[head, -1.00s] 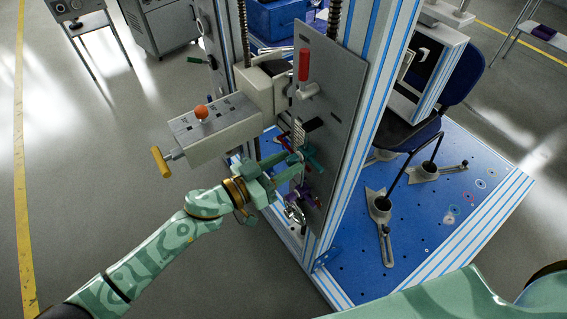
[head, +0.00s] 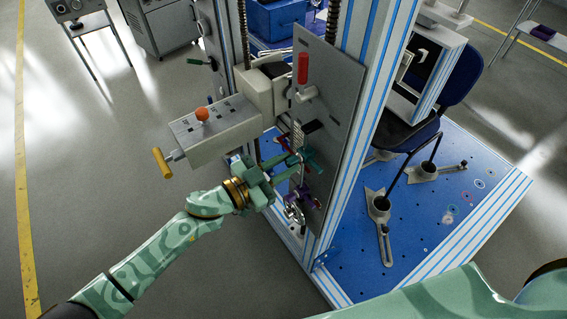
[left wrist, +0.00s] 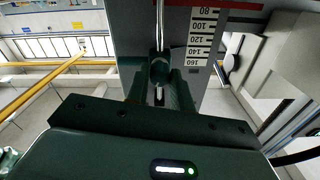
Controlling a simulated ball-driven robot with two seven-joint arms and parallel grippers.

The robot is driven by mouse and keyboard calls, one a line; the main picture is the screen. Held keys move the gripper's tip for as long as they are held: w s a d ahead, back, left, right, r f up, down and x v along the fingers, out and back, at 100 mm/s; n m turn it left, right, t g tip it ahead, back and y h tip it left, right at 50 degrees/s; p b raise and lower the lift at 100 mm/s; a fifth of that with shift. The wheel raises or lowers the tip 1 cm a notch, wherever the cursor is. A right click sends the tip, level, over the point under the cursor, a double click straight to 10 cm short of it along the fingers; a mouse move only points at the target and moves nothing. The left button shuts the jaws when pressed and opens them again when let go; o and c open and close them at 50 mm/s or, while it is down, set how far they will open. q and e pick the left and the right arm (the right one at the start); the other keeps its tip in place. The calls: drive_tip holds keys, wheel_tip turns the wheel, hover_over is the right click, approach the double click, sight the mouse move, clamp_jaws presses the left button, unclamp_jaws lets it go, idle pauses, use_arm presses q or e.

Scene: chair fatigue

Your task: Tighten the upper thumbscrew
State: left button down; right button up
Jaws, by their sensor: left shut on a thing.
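The upper thumbscrew (head: 313,162) is a teal knob low on the grey upright plate (head: 330,120). It also shows as a dark teal round knob (left wrist: 159,72) between the fingers in the left wrist view. My left gripper (head: 298,161) reaches it from the left and is shut on it; the fingers hide part of the knob. A purple thumbscrew (head: 306,196) sits just below on the same plate. My right gripper is out of view.
A grey box with an orange knob (head: 202,114) and a yellow handle (head: 161,162) juts out above my left arm. A red-handled lever (head: 303,68) is higher on the plate. A printed scale (left wrist: 201,38) is beside the thumbscrew. A blue-striped frame post (head: 365,125) stands right of the plate.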

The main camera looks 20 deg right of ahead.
use_arm(q)
drive_tip(key=m, duration=0.4)
drive_tip(key=shift+m, duration=0.4)
drive_tip(key=m, duration=0.4)
drive_tip(key=shift+m, duration=0.3)
drive_tip(key=m+b, duration=0.1)
drive_tip(key=m, duration=0.4)
drive_tip(key=shift+f+b, duration=0.1)
drive_tip(key=shift+b, duration=0.3)
drive_tip(key=shift+m+b, duration=0.6)
drive_tip(key=shift+m, duration=1.8)
drive_tip(key=c, duration=1.2)
unclamp_jaws()
